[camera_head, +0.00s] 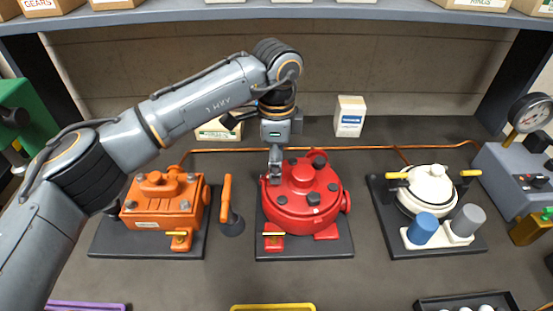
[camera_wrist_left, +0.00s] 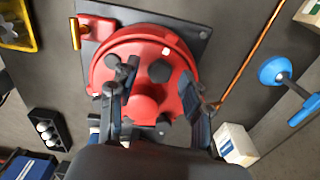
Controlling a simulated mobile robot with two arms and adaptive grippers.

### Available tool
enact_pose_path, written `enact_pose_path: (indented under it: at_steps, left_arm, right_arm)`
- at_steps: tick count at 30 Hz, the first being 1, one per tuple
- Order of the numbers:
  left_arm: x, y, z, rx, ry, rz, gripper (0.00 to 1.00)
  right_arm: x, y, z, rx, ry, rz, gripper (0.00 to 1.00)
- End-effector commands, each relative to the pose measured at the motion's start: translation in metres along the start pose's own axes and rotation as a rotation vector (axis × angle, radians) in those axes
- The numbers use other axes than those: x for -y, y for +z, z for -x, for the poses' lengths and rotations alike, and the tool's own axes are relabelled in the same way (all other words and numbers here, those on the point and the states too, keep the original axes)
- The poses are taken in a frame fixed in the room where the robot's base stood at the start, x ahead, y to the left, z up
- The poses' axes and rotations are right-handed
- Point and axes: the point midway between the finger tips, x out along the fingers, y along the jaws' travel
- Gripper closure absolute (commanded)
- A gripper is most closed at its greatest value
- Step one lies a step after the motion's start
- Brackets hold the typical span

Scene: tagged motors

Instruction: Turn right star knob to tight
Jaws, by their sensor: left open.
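A round red motor (camera_head: 300,209) stands on a dark plate in the middle of the bench, with several dark knobs on its top. One dark knob (camera_head: 333,187) is on the right side, and another (camera_head: 313,198) is nearer the front. My left gripper (camera_head: 274,178) points down at the motor's left rear edge. In the left wrist view the gripper (camera_wrist_left: 157,88) is open, its fingers spread over the red motor (camera_wrist_left: 130,50). A dark knob (camera_wrist_left: 159,70) lies between the fingers; contact cannot be told. My right gripper is not in view.
An orange motor (camera_head: 158,208) and an upright orange handle (camera_head: 226,199) stand to the left. A white motor (camera_head: 432,186) with blue and grey cylinders stands to the right. A copper pipe (camera_head: 380,147) runs behind. A shelf (camera_head: 200,15) crosses above.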

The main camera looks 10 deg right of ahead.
Motion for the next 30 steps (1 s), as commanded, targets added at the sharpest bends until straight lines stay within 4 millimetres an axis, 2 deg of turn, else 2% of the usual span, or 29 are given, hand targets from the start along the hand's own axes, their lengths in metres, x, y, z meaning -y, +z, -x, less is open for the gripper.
enact_pose_path:
  at_steps: [5,12,23,30]
  left_arm:
    - [0.000,0.000,0.000,0.000,0.000,0.000,0.52]
    - [0.000,0.000,0.000,0.000,0.000,-0.001,1.00]
    - [0.000,0.000,-0.001,0.000,-0.002,-0.039,1.00]
    - [0.000,0.000,-0.002,0.000,-0.004,-0.176,1.00]
  right_arm:
    - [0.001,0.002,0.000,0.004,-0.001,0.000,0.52]
    - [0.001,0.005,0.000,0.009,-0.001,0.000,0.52]
    - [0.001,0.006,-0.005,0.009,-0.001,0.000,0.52]
    - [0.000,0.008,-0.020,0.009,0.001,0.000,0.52]
